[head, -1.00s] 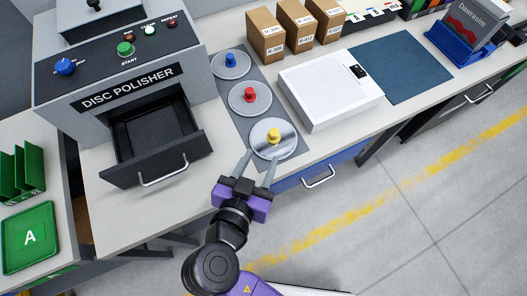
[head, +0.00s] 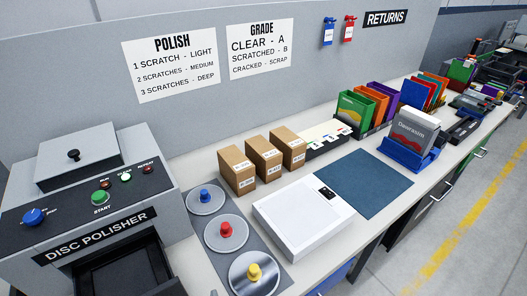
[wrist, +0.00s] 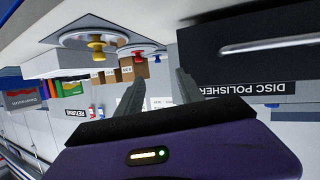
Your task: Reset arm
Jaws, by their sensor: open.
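My gripper (wrist: 158,88) is open with nothing between its two fingers in the wrist view, which is upside down. In the head view at most a sliver of it shows at the bottom edge. The yellow-knobbed disc (head: 254,272) lies on a grey mat, in line with a red-knobbed disc (head: 226,232) and a blue-knobbed disc (head: 206,200). The yellow knob (wrist: 97,50) also shows in the wrist view, apart from the fingers. The disc polisher (head: 95,212) stands at left with its drawer (head: 112,276) pulled out. The rest of my arm is out of view.
A white device (head: 302,215), a blue mat (head: 367,183) and cardboard boxes (head: 237,172) stand on the counter. A blue holder (head: 412,155) with a Dawrasim case is further right. The drawer handle (wrist: 268,44) is near my gripper in the wrist view. The floor at right is clear.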

